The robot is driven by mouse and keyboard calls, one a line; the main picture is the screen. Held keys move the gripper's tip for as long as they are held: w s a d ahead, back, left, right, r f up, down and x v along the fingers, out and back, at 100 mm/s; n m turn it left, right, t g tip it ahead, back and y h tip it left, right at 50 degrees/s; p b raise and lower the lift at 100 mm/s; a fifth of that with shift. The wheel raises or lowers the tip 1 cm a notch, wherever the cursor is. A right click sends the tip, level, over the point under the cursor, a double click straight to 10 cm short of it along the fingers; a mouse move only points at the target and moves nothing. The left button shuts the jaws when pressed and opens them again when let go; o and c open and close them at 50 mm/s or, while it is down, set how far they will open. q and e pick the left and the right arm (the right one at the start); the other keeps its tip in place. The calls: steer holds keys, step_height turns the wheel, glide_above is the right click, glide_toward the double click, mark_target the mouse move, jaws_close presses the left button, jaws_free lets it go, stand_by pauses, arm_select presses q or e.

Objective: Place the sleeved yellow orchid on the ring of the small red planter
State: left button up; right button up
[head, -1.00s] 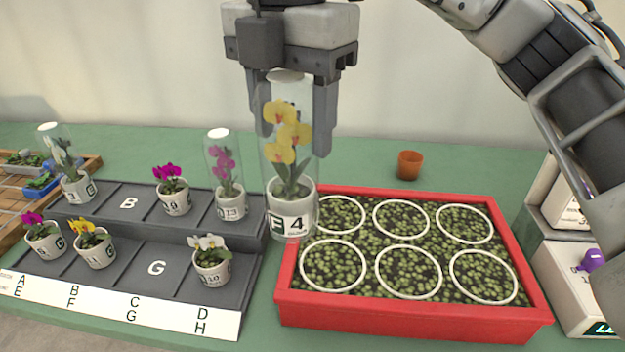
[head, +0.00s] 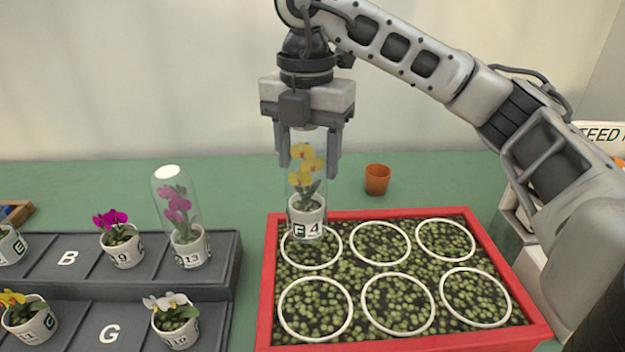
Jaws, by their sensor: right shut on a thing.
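The yellow orchid (head: 306,163) stands upright in a clear sleeve, in a white pot (head: 306,222) marked F 4. My right gripper (head: 307,165) is shut on the sleeved orchid, with a finger on each side of the sleeve's upper part. The pot is in front of the back-left white ring (head: 312,269) of the red planter (head: 266,290) and hides part of it. I cannot tell whether the pot touches the planter's green filling. The planter's other rings are empty. My left gripper is not in view.
A dark stepped rack (head: 70,262) at the left holds several potted orchids, among them a sleeved pink one (head: 176,205) near the planter. A small empty orange pot (head: 377,179) stands behind the planter.

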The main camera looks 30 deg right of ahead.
steer(key=shift+w+d+f, duration=0.15)
steer(key=shift+d+f, duration=0.2)
steer(key=shift+f, duration=0.05)
steer(key=f, duration=0.3)
steer(key=shift+d+f, duration=0.1)
steer(key=shift+d, duration=0.15)
steer(key=shift+w+f, duration=0.1)
steer(key=shift+f, duration=0.2)
steer(key=o, duration=1.4)
